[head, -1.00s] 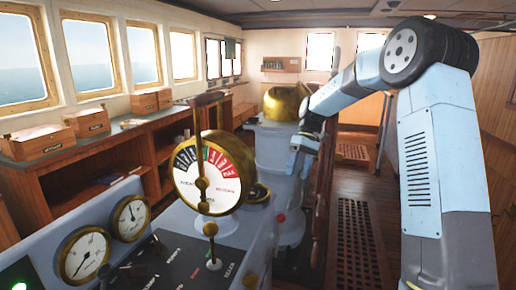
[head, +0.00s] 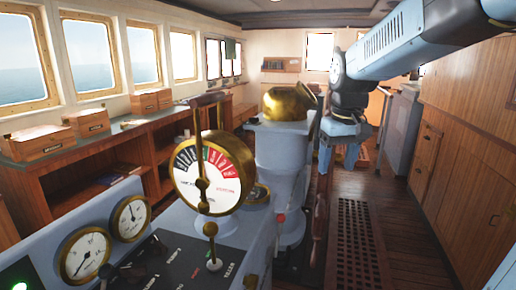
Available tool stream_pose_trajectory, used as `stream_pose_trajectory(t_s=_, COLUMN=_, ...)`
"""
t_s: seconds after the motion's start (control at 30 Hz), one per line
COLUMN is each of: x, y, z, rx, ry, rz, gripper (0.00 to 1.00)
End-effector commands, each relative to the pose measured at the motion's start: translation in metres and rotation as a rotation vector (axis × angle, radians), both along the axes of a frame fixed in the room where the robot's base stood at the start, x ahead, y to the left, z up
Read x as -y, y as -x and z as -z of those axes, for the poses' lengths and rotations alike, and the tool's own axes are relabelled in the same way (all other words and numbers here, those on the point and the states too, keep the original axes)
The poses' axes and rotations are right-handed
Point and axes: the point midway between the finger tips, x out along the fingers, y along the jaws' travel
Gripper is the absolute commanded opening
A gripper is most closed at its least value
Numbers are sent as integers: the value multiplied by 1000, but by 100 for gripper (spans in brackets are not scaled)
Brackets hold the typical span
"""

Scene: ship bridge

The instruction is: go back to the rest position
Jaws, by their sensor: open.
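My gripper (head: 338,162) hangs in the air right of the brass-topped binnacle (head: 287,150), pointing down, with its jaws open and nothing seen between them. My arm reaches in from the upper right. The engine telegraph (head: 214,172), with a round white, red and black dial and an upright lever, stands on the grey console left of my gripper and apart from it.
The grey console (head: 190,245) with two brass gauges and small levers fills the lower left. Wooden boxes (head: 87,122) sit on the shelf under the windows. A dark floor grating (head: 358,235) lies below my gripper. The floor on the right is clear up to the wood-panelled wall.

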Motion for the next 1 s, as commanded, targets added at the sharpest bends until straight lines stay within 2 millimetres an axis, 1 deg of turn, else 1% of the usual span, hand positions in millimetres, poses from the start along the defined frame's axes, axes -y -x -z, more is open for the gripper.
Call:
stream_pose_trajectory(t_s=0.03, x=3, y=13, z=-3, rx=29, ry=4, rz=17, gripper=65)
stream_pose_trajectory(t_s=0.27, x=19, y=64, z=-8, rx=147, ry=7, rz=98, gripper=65)
stream_pose_trajectory(t_s=0.5, x=34, y=114, z=-2, rx=270, ry=-12, rz=177, gripper=65)
stream_pose_trajectory(t_s=0.6, x=39, y=131, z=2, rx=313, ry=-25, rz=202, gripper=65)
stream_pose_trajectory(t_s=0.7, x=43, y=143, z=6, rx=344, ry=-35, rz=223, gripper=65)
stream_pose_trajectory(t_s=0.8, x=45, y=150, z=9, rx=365, ry=-43, rz=235, gripper=65)
stream_pose_trajectory(t_s=1.0, x=46, y=153, z=11, rx=373, ry=-48, rz=242, gripper=65)
